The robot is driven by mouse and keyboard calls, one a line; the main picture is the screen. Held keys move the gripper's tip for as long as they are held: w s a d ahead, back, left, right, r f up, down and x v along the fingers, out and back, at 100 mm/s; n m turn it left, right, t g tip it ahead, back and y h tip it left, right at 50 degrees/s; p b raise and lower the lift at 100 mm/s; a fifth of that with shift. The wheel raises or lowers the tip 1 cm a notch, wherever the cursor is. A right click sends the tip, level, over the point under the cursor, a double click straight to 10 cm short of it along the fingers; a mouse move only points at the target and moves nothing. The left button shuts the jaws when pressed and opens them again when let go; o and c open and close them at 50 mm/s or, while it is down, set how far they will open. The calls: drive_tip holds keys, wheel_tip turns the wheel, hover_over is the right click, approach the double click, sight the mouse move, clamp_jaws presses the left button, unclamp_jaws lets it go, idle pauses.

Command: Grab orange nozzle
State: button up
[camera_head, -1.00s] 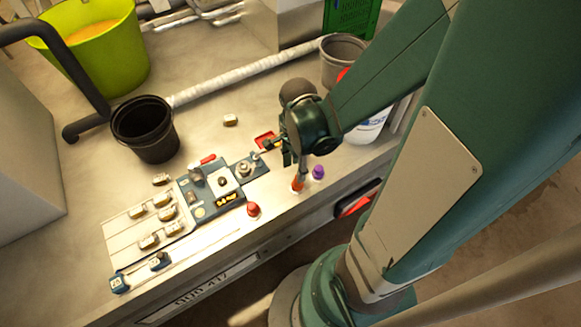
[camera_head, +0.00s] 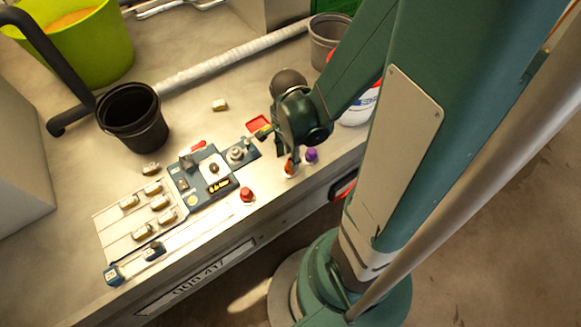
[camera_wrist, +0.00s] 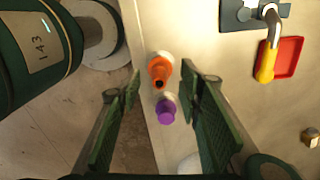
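The orange nozzle (camera_wrist: 159,71) stands upright near the table's front edge, seen from above in the wrist view. In the head view only part of the orange nozzle (camera_head: 290,168) shows below my gripper (camera_head: 284,158). In the wrist view my gripper (camera_wrist: 162,85) is open, with one finger on each side of the nozzle. The nozzle lies between the finger lines, and I see a gap on both sides. I cannot tell how far above it the fingertips are.
A purple nozzle (camera_head: 311,155) stands close beside the orange one; it also shows in the wrist view (camera_wrist: 166,110). A red nozzle (camera_head: 247,194) stands to the left. A press device (camera_head: 205,182), a red tray (camera_wrist: 288,58) and a black bucket (camera_head: 134,117) share the table.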

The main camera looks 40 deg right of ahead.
drive_tip(key=shift+f+b, duration=0.5)
drive_tip(key=shift+f, duration=1.05)
drive_tip(key=shift+c, duration=0.3)
drive_tip(key=c, duration=1)
